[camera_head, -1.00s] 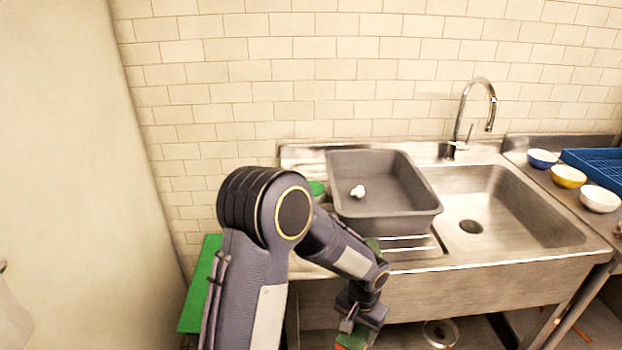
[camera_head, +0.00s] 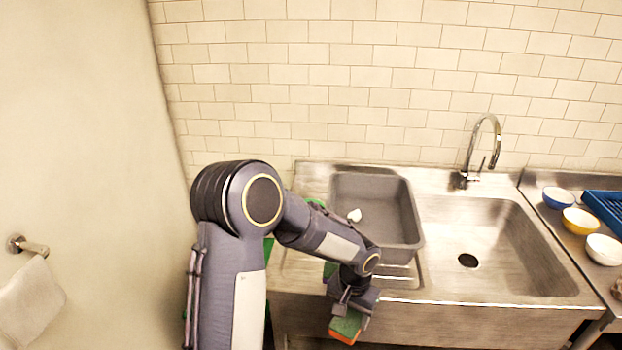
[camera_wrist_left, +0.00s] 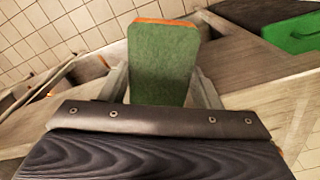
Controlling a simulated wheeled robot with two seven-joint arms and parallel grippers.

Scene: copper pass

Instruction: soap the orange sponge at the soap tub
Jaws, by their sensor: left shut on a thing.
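The orange sponge (camera_head: 345,325) has an orange layer and a green scouring face. My left gripper (camera_head: 352,302) is shut on it and holds it over the front edge of the sink unit. In the left wrist view the sponge (camera_wrist_left: 162,62) stands out between the two fingers (camera_wrist_left: 162,88), green face toward the camera, orange along its far edge. I cannot make out the soap tub for sure. Green bits show behind my left arm, one near its forearm (camera_head: 316,203) and one by its wrist (camera_head: 330,269), mostly hidden. My right gripper is not in view.
A grey basin (camera_head: 405,232) with a small white thing (camera_head: 354,215) in it stands on the drainboard. The sink bowl (camera_head: 500,240) under the tap (camera_head: 470,150) is empty. Bowls (camera_head: 580,221) and a blue rack (camera_head: 605,207) are at right. A towel (camera_head: 28,303) hangs at left.

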